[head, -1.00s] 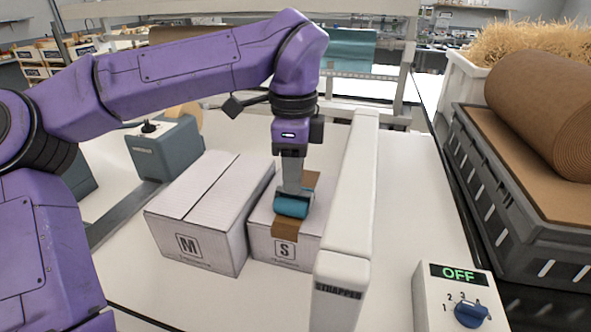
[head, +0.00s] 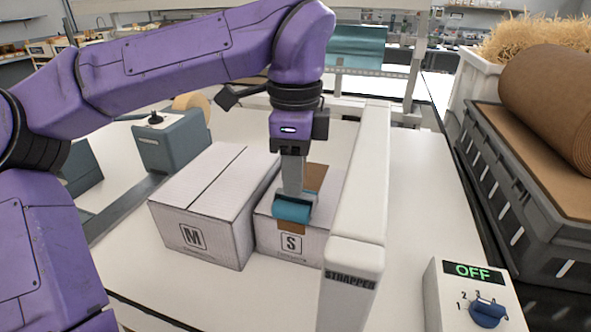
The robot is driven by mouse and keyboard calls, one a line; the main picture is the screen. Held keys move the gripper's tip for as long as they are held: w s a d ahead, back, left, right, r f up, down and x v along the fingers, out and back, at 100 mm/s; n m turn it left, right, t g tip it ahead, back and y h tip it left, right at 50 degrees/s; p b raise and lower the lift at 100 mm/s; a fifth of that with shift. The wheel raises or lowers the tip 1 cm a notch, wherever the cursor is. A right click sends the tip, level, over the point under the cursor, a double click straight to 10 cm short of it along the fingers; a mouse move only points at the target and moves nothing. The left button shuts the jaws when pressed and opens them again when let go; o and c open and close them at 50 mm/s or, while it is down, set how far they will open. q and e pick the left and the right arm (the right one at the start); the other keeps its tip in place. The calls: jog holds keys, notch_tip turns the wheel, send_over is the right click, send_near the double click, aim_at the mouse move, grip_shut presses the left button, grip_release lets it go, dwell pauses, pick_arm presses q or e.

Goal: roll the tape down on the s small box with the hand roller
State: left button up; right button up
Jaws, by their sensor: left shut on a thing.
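The small box (head: 275,236), marked S, stands on the table with a strip of brown tape (head: 312,178) along its top and over its front edge. My left gripper (head: 289,150) points down above the box, shut on the grey handle of the hand roller (head: 293,184). The roller's teal drum (head: 291,208) is over the tape at the front top edge of the box; it appears to touch it. The drum and handle hide part of the tape. My right gripper is not in view.
A larger box (head: 205,235) marked M stands close on the left. The white strapper arch (head: 357,200) stands close on the right. Its control box (head: 470,300) reads OFF. A grey tape dispenser (head: 175,148) is behind left. A brown paper roll (head: 550,95) lies at right.

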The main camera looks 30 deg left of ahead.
pick_arm(q)
jog(key=shift+r+p, duration=1.75)
jog(key=shift+r, duration=1.3)
jog(key=shift+f, duration=0.1)
